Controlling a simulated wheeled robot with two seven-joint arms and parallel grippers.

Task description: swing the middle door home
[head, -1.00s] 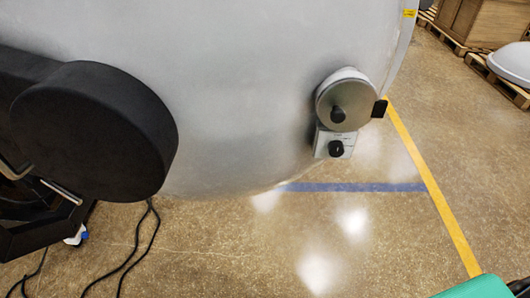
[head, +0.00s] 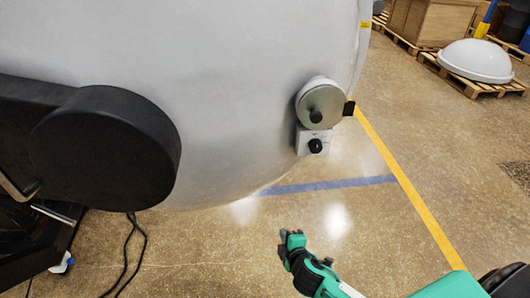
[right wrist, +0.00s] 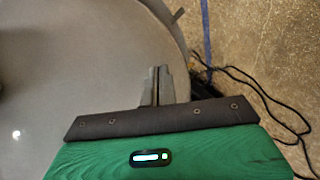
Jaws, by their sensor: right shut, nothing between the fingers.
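A large, light grey, rounded door (head: 230,90) fills the upper left of the head view. A round metal fitting (head: 322,103) with a black knob sits near its right edge, above a small box (head: 315,142) with another black knob. My right gripper (head: 287,236) is below the door in the head view, with its green arm coming from the lower right. In the right wrist view its fingers (right wrist: 159,85) are together and empty, in front of the grey curved surface (right wrist: 80,70) near its rim. Contact cannot be told. My left gripper is not in view.
A thick black round hinge-like arm (head: 105,147) stands before the door at left. Black cables (head: 130,255) lie on the floor. Pallets with a wooden crate (head: 430,20) and a white dome (head: 475,60) are at upper right. The floor between is clear.

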